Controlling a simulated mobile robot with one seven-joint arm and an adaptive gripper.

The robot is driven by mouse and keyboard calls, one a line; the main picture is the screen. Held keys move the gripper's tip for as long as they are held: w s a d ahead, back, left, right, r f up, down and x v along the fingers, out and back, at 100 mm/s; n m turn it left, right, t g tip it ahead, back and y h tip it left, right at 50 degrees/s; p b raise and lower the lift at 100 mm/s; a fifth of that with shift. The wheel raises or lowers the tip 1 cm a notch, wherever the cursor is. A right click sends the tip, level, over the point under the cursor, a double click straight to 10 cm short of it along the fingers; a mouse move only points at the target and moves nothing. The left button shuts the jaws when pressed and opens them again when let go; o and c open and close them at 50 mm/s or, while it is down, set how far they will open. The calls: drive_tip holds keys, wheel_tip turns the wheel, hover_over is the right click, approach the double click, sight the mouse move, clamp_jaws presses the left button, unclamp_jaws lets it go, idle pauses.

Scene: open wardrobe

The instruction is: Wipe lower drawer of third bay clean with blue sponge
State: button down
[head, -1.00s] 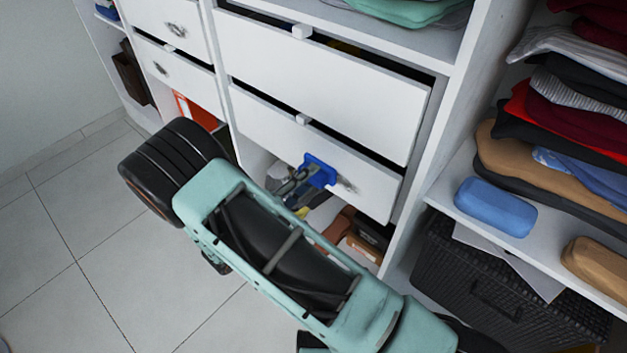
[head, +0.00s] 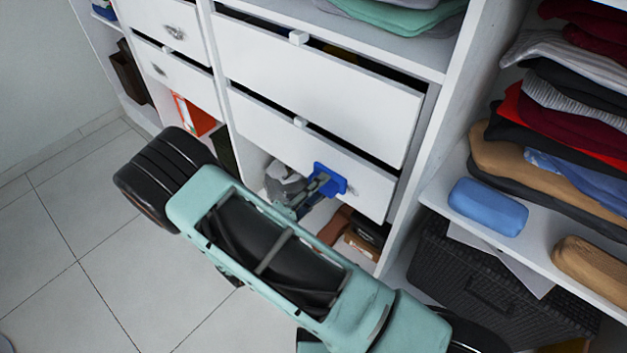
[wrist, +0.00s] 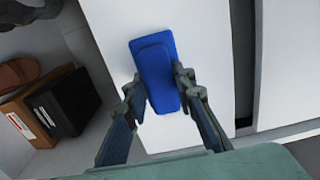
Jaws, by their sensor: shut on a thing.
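The blue sponge (head: 329,179) is pressed to or just before the white lower drawer (head: 270,130), near the right end of its front. My gripper (head: 316,190) is shut on the sponge. In the wrist view my gripper's fingers (wrist: 160,82) hold the sponge (wrist: 153,62) from both sides against the white drawer front (wrist: 205,45). A faint grey trace shows just right of the sponge in the head view; the sponge hides the surface behind it. The rest of the drawer front looks white.
The upper drawer (head: 310,75) sits above, slightly open. Two drawers at left (head: 172,32) bear dark smudges. Shoes and boxes (head: 362,245) lie below the lower drawer. A blue case (head: 487,206), folded clothes and a dark basket (head: 480,285) are at right. The tiled floor at left is clear.

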drive_tip(key=shift+s+d+p, duration=0.45)
drive_tip(key=shift+s+d, duration=0.55)
drive_tip(key=shift+d, duration=0.3)
drive_tip(key=shift+s+d+p, duration=0.5)
drive_tip(key=shift+s+d, duration=0.5)
drive_tip(key=shift+d, duration=0.35)
drive_tip(key=shift+s+d+p, duration=0.45)
drive_tip(key=shift+s+d, duration=0.55)
drive_tip(key=shift+d, duration=0.3)
drive_tip(key=w+a+b, duration=0.2)
drive_tip(key=w+a, duration=0.7)
drive_tip(key=a, duration=0.2)
drive_tip(key=shift+a+b, duration=0.3)
drive_tip(key=shift+a, duration=0.05)
drive_tip(key=shift+s, duration=0.1)
drive_tip(key=v, duration=0.7)
